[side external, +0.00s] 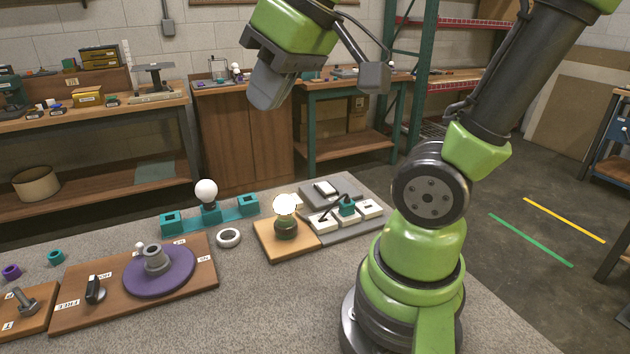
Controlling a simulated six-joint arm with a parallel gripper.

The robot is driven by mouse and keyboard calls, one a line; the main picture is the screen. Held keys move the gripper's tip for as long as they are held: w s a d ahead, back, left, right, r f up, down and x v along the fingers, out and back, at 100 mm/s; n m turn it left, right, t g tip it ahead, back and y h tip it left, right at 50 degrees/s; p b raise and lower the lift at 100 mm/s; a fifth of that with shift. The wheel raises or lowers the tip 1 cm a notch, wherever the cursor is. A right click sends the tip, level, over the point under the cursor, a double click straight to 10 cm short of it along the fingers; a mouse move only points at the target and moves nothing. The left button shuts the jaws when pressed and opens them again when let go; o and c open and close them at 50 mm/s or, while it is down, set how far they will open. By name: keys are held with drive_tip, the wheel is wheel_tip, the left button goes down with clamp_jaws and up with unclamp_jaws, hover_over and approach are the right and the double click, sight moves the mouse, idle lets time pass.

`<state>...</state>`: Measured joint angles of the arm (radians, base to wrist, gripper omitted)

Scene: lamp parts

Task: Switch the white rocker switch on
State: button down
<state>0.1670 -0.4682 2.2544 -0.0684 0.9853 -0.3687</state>
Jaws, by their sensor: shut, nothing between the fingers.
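A small white switch-like piece with a dark part (325,188) sits on a grey plate at the back right of the table. It looks like the rocker switch, but it is too small to tell which way it is tipped. In front of it are several white blocks (370,207) with a teal piece (347,206) and dark leads. A bright, yellowish bulb (285,204) stands upright in a dark green base (286,228) on a wooden board. My gripper (266,97) is shut and empty, high above the table and left of the switch, touching nothing.
A white bulb (206,191) stands on a teal holder (210,214). A white ring (228,238) lies nearby. A purple disc (159,270) and black knob (95,290) are on a wooden board at left. The front middle of the table is clear.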

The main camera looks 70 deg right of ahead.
drive_tip(key=w+d+n+g+h, duration=0.1)
drive_tip(key=w+d+n+g, duration=0.15)
drive_tip(key=w+d, duration=0.45)
drive_tip(key=n+g, duration=0.4)
drive_tip(key=n, duration=0.4)
hover_over(322, 185)
wheel_tip(322, 185, down, 16)
drive_tip(key=shift+d+r, duration=0.1)
drive_tip(key=shift+r, duration=0.1)
wheel_tip(322, 185, down, 14)
